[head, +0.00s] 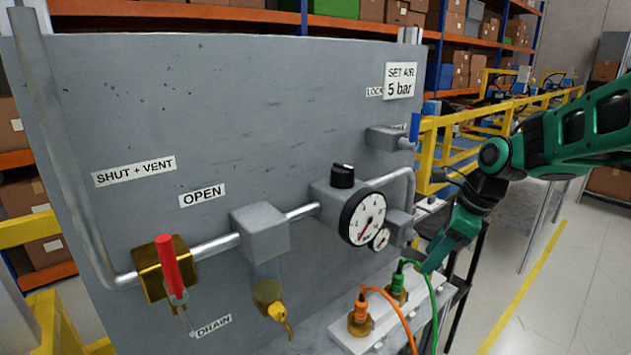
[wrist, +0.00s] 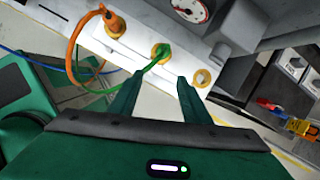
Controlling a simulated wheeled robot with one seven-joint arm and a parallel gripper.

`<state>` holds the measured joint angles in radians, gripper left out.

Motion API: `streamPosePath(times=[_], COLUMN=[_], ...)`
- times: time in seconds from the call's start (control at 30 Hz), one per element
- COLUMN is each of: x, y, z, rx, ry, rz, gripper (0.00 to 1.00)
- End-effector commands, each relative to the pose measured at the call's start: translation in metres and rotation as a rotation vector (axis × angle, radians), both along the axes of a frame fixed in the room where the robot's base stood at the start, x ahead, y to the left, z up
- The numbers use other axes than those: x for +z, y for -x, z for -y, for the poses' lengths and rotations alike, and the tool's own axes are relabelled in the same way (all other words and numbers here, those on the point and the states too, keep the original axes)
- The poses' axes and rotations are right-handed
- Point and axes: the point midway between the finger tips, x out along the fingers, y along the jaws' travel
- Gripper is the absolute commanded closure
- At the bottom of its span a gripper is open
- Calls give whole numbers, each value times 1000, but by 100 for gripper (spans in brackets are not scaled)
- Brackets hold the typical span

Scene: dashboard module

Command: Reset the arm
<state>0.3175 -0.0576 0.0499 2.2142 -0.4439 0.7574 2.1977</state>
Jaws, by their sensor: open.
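My green arm (head: 560,138) reaches in from the right in the head view. My gripper (head: 430,264) points down to the left, beside the green plug (head: 397,282) at the panel's lower right. In the wrist view my gripper (wrist: 158,88) is open, with its two fingers apart. The green plug also shows there (wrist: 162,53), beyond the fingertips, with its green cable curving left. Whether a finger touches the plug or cable cannot be told. Nothing shows held between the fingers.
The grey panel (head: 130,100) carries a red-handled valve (head: 168,265), a yellow drain tap (head: 270,297), a black knob (head: 343,176) and a gauge (head: 363,217). An orange plug (head: 360,308) sits in the white block. Floor is free at right.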

Motion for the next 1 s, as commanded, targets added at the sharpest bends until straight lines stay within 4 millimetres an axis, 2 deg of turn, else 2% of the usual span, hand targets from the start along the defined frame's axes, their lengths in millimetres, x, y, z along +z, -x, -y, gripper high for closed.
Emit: streamPosePath(times=[0.3,0.5,0.8,1.0], x=[-3,-5,-13,-21], y=[72,122,202,246], z=[51,77,105,113], rx=[433,725,1171,1420], ry=[229,327,391,386], rz=[36,28,10,13], gripper=[57,57,57,57])
